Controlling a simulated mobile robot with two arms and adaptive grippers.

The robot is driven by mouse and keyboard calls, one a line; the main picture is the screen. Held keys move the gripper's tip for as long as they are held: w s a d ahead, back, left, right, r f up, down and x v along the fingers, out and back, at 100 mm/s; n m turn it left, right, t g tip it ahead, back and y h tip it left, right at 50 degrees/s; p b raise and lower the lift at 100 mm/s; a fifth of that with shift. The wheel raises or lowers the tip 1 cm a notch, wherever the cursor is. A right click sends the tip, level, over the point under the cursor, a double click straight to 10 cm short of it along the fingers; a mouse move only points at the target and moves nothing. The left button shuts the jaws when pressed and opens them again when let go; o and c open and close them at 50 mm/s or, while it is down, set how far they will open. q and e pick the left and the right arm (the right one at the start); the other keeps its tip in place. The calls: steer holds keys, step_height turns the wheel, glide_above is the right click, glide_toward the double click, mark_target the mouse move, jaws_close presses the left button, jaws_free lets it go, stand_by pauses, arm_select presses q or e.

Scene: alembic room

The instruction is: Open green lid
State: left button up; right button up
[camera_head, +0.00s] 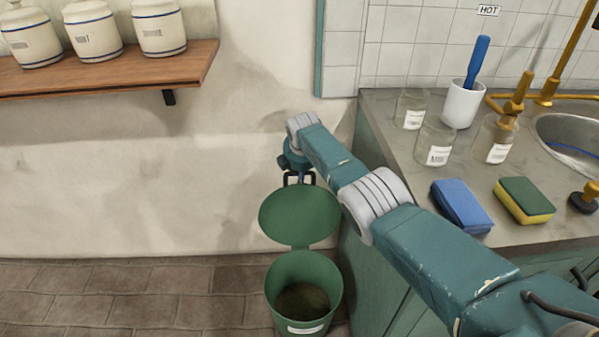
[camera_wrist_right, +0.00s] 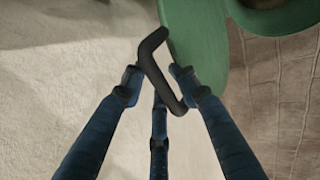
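The green bin (camera_head: 304,300) stands on the floor beside the counter, and its inside shows. The round green lid (camera_head: 299,215) is raised, tilted up at the back of the bin towards the wall. It also shows in the right wrist view (camera_wrist_right: 200,45), at the top. My right gripper (camera_head: 299,176) is at the lid's upper edge. In the right wrist view its blue fingers (camera_wrist_right: 158,84) close around the black, bent handle (camera_wrist_right: 162,78) of the lid. Part of the gripper is hidden by my wrist in the head view. My left gripper is not in view.
The counter (camera_head: 400,165) right of the bin holds a blue sponge (camera_head: 461,205), a green-and-yellow sponge (camera_head: 524,201), glass jars (camera_head: 435,147), a white cup (camera_head: 463,104) and a sink (camera_head: 570,140). A wooden shelf (camera_head: 120,75) with canisters hangs at left. Floor left of the bin is clear.

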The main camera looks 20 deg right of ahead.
steer(key=shift+r, duration=0.2)
steer(key=shift+r, duration=0.3)
steer(key=v, duration=1.1)
steer(key=shift+s, duration=0.2)
steer(key=shift+f, duration=0.1)
